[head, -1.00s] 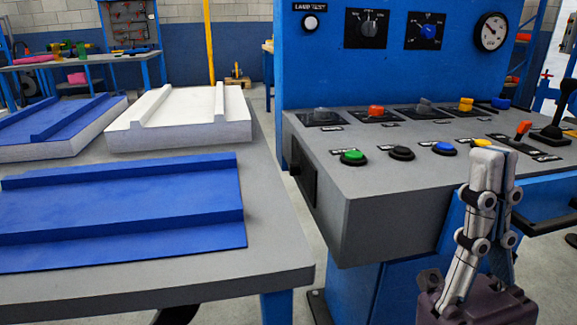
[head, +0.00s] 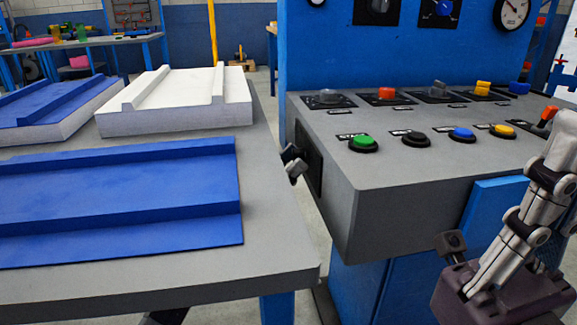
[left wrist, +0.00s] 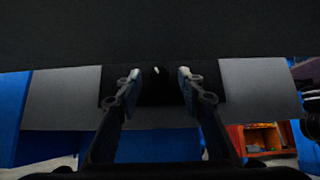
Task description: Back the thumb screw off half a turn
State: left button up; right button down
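A black plate (head: 309,165) is on the left side face of the grey console (head: 400,215); it also shows in the left wrist view (left wrist: 109,79). A small pale spot (left wrist: 156,70) shows between the tips in a dark area; I cannot make out the thumb screw's shape or any contact. My right gripper (head: 562,135) is at the right edge, its tips partly cut off.
A grey table (head: 265,225) on the left holds a blue ridged panel (head: 120,200) and a white ridged block (head: 175,115). The console top carries several coloured buttons and knobs. A narrow gap separates table and console. A dark surface (left wrist: 160,30) fills the top of the left wrist view.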

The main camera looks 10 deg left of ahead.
pick_arm(q)
grip_shut()
jog(key=shift+n+t+p, duration=0.4)
